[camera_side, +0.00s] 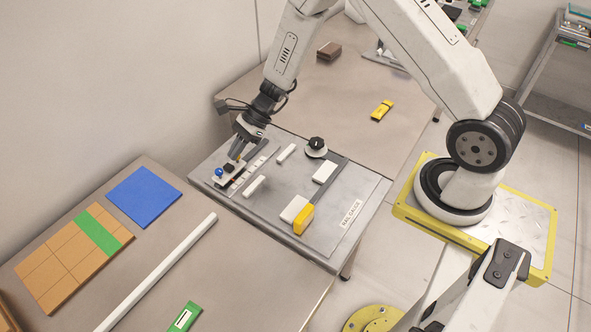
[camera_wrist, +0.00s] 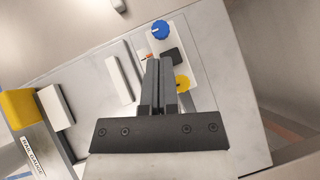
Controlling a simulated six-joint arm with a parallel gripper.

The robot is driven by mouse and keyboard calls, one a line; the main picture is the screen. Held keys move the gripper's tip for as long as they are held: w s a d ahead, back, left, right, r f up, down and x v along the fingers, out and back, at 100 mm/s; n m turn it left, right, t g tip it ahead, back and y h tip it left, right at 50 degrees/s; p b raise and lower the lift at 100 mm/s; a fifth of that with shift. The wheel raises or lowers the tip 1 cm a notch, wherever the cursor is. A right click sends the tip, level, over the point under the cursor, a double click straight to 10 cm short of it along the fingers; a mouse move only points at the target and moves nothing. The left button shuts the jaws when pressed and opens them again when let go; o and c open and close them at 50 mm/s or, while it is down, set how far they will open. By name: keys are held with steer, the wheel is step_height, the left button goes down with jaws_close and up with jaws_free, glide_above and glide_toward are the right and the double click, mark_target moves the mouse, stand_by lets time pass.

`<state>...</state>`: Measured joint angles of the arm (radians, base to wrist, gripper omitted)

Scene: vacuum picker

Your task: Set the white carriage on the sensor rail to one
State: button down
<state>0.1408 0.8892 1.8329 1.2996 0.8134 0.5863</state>
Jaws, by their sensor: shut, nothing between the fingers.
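The rail (camera_side: 338,168) is a dark strip on the right part of a grey bench plate. One white block (camera_side: 324,172) sits on it toward the back. A second white block (camera_side: 294,209) stands beside a yellow block (camera_side: 304,219) at the near end; in the wrist view they are white (camera_wrist: 55,107) and yellow (camera_wrist: 19,108) at the left. I cannot tell which white block is the carriage. My gripper (camera_side: 237,156) is shut and empty, pointing down over a white control strip (camera_side: 229,178) left of the rail. Its fingers (camera_wrist: 158,64) partly hide the strip.
The strip carries a blue knob (camera_wrist: 160,29), a black block (camera_wrist: 174,55) and a yellow knob (camera_wrist: 182,83). The plate's near middle is clear.

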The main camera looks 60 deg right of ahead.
steer(key=v, duration=0.6)
steer(key=shift+d+r, duration=0.2)
steer(key=shift+d, duration=0.1)
steer(key=shift+s, duration=0.2)
steer(key=s+r+n+h, duration=0.4)
steer(key=s+n, duration=0.4)
steer(key=n, duration=0.2)
steer(key=s+d+r+n+h, duration=0.1)
steer(key=s+r+n+h, duration=0.2)
steer(key=s+n, duration=0.5)
steer(key=n+h, duration=0.1)
steer(key=n, duration=0.2)
steer(key=shift+s+d+r+h, duration=0.15)
steer(key=shift+s+r+h, duration=0.1)
steer(key=shift+r+h, duration=0.1)
